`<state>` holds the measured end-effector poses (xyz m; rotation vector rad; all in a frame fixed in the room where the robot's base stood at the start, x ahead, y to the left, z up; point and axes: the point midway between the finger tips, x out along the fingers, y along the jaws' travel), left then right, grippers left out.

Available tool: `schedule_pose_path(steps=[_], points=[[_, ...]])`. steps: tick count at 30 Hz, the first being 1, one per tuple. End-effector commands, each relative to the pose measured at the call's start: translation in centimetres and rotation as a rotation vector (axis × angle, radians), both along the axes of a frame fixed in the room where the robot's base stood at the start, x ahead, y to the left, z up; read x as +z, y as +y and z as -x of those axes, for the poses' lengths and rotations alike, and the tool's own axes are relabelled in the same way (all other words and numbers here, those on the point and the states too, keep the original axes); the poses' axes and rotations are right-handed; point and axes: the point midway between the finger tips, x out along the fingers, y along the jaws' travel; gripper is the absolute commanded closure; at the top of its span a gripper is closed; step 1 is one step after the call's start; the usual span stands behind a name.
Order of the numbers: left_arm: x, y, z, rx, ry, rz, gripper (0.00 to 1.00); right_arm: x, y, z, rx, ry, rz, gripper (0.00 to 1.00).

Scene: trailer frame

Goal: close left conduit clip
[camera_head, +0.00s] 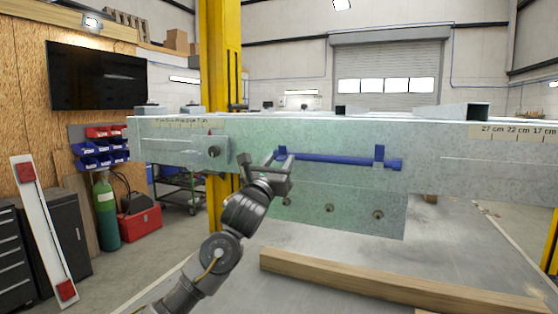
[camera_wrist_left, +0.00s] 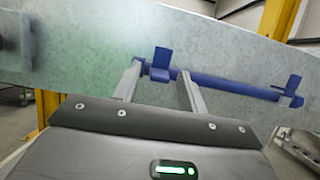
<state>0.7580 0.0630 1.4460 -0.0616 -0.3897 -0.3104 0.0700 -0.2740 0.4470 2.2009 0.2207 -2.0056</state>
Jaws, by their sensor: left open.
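A blue conduit (camera_head: 335,159) runs level along the face of the grey-green trailer beam. The left conduit clip (camera_head: 282,152) is a blue piece at the conduit's left end. A second blue clip (camera_head: 379,153) stands upright near the right end. My left gripper (camera_head: 281,157) is at the left clip, its fingers apart. In the left wrist view the left clip (camera_wrist_left: 161,58) shows between the two open fingers (camera_wrist_left: 158,78), with its flap standing up. Whether the fingers touch it I cannot tell. The right clip (camera_wrist_left: 293,84) also stands up there. My right gripper is not in view.
The trailer beam (camera_head: 450,160) spans the view, with a plate and bolts (camera_head: 330,208) below the conduit. A bracket (camera_head: 213,150) sticks out left of my gripper. A wooden beam (camera_head: 380,284) lies lower down. A yellow post (camera_head: 221,60) stands behind.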

Motion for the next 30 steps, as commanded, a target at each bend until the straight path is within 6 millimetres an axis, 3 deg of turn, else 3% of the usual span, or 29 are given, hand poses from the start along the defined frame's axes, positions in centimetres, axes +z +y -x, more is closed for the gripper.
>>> schedule_pose_path(steps=[4, 14, 23, 30], points=[[0.0, 0.0, 0.0, 0.0, 0.0, 0.0, 0.59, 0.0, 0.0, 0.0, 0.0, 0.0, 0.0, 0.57], [0.0, 0.0, 0.0, 0.0, 0.0, 0.0, 1.0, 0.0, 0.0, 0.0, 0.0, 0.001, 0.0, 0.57], [0.6, 0.1, 0.1, 0.001, 0.042, -0.017, 1.0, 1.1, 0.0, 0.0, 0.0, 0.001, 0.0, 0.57], [1.9, 0.2, 0.2, 0.004, 0.182, -0.064, 1.0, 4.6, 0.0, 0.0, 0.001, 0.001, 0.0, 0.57]])
